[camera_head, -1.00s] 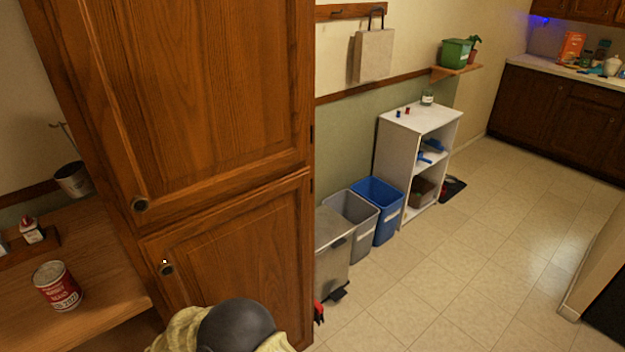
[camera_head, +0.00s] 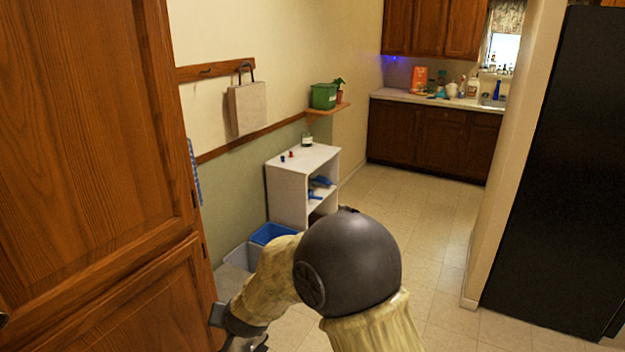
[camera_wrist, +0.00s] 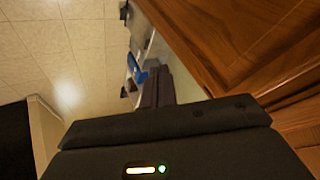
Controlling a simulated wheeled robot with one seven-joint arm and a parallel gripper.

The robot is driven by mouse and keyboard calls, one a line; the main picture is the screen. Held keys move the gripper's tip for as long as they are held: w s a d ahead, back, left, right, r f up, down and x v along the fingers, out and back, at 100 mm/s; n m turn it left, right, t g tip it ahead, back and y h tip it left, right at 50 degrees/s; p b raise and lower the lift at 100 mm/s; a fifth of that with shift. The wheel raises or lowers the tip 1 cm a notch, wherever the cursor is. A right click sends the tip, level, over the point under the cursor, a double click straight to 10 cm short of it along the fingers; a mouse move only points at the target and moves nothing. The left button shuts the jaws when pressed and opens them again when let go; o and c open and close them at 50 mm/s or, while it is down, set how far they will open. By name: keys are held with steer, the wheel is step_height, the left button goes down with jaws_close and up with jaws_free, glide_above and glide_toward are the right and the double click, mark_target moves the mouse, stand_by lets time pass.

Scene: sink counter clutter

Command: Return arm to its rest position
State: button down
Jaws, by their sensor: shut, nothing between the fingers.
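My gripper shows in the wrist view (camera_wrist: 158,88), with its dark fingers together and nothing between them. In the head view my arm is bent across the lower middle, and the part near my gripper (camera_head: 240,340) is at the bottom edge, partly cut off. It is close to the right side of the tall wooden cabinet (camera_head: 90,150). The cabinet's wood also fills the right of the wrist view (camera_wrist: 235,40).
A white shelf (camera_head: 290,180), a blue bin (camera_head: 270,233) and a grey bin (camera_head: 238,257) stand along the left wall. Tiled floor (camera_head: 400,210) is clear in the middle. A black fridge (camera_head: 550,180) is at right. The sink counter (camera_head: 430,98) is far back.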

steer(key=d+r+h, duration=0.1)
steer(key=d+r, duration=0.2)
steer(key=d, duration=0.8)
steer(key=s+d+g+h, duration=0.1)
steer(key=s+d, duration=0.3)
steer(key=d, duration=0.5)
steer(key=s+d+r+g+h, duration=0.1)
steer(key=s+d, duration=0.4)
steer(key=d, duration=0.4)
steer(key=s+d+r+g+h+p, duration=0.1)
steer(key=s+d+h, duration=0.1)
steer(key=s+d, duration=0.3)
steer(key=d, duration=0.4)
steer(key=shift+g, duration=0.4)
steer(key=shift+s+a+r, duration=0.1)
